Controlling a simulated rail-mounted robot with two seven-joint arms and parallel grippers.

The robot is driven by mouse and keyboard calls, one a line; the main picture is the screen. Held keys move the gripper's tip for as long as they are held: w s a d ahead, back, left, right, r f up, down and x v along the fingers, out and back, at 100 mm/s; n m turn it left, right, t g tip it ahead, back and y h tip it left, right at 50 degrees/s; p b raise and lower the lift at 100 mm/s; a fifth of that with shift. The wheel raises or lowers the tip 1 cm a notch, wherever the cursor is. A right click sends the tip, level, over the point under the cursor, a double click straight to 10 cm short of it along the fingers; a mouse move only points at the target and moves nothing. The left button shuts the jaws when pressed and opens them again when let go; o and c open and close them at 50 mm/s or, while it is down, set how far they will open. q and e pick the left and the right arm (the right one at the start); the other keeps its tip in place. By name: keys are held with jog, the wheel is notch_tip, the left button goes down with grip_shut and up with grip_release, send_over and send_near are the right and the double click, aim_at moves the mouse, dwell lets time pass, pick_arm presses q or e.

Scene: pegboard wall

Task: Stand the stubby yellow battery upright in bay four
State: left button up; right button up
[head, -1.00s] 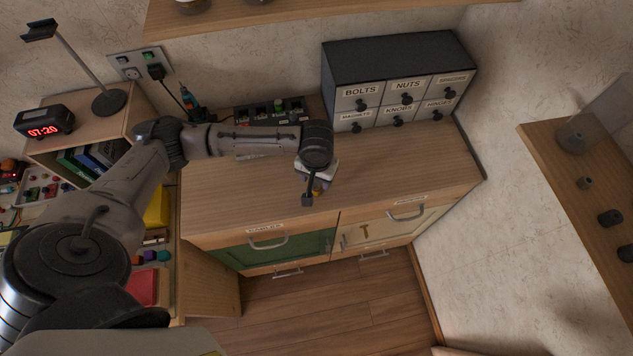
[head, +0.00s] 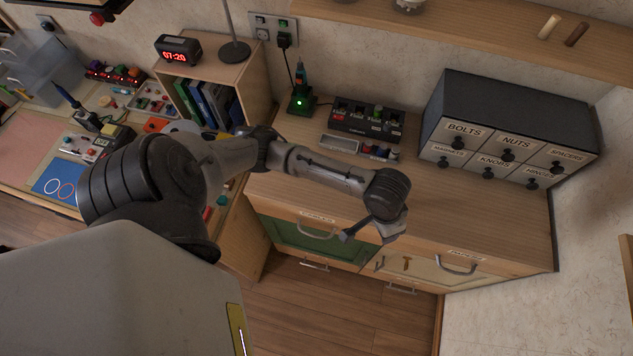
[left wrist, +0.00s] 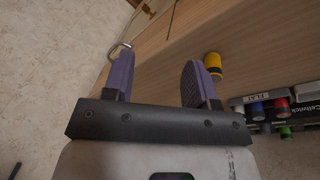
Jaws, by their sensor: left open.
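In the head view the left gripper (head: 372,232) hangs near the counter's front edge. The dark charger (head: 366,122) with its row of bays stands at the back of the counter, a green battery (head: 376,113) in one bay. Its bay numbers are not readable. My right gripper is out of view.
A tray labelled FLAT (left wrist: 257,98) holds several batteries in front of the charger. The drawer cabinet (head: 510,125) stands to the right. A green-lit device (head: 301,101) is left of the charger. The counter's right front (head: 480,225) is clear.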

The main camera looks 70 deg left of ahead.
pick_arm(q)
jog(key=s+d+f+m+t+h, duration=0.1)
jog(key=s+d+f+m, duration=0.1)
jog(key=s, duration=0.5)
jog(key=shift+d+f+t, duration=0.3)
jog(key=shift+d, duration=0.55)
jog(key=shift+o, duration=0.5)
jog(key=s+a+y, duration=0.1)
jog(key=s+a, duration=0.1)
jog(key=s, duration=0.3)
jog(key=s+a+f+y, duration=0.1)
jog(key=s+a, duration=0.2)
jog(key=s, duration=0.2)
jog(key=shift+a+f+t+y, duration=0.15)
jog(key=shift+a+t+y, duration=0.15)
jog(key=shift+w, duration=0.1)
